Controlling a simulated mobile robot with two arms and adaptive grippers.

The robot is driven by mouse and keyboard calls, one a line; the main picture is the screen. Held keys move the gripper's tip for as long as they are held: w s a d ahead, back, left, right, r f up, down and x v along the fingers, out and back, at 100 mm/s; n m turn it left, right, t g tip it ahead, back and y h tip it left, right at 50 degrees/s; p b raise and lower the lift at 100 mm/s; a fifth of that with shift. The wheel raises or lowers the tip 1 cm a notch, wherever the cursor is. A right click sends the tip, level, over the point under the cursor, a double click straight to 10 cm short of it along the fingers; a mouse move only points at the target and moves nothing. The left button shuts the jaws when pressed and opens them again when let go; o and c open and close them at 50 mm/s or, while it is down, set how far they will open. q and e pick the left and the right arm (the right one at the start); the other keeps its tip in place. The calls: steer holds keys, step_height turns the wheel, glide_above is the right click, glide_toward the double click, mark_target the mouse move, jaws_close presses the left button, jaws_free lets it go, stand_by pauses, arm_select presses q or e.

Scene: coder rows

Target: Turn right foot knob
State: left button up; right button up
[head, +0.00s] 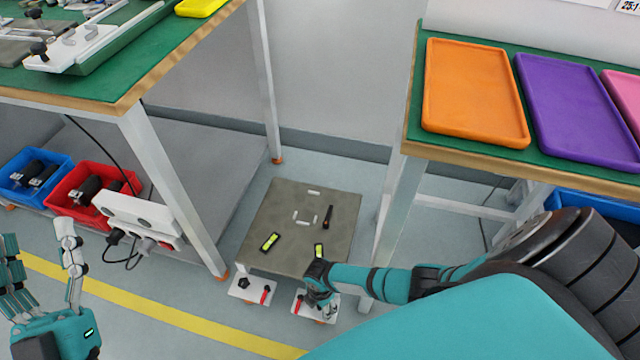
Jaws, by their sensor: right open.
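A low stand with a grey-brown square top (285,205) is on the floor between the two benches. Two white foot plates show at its front. The left foot plate (238,292) carries a black knob (243,283) and a red lever (265,296). The right foot plate (331,308) has a red lever (298,303); its knob is hidden behind my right gripper. My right gripper (322,303) is open, over the right foot plate; contact cannot be told. My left gripper (38,236) is open and empty at the lower left, away from the stand.
A red bin (72,185), a blue bin (25,180) and a white power strip (140,218) are at left.

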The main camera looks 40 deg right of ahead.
step_height(320, 180, up, 11)
stand_by(0.4)
steer(key=shift+w+r, duration=0.1)
stand_by(0.3)
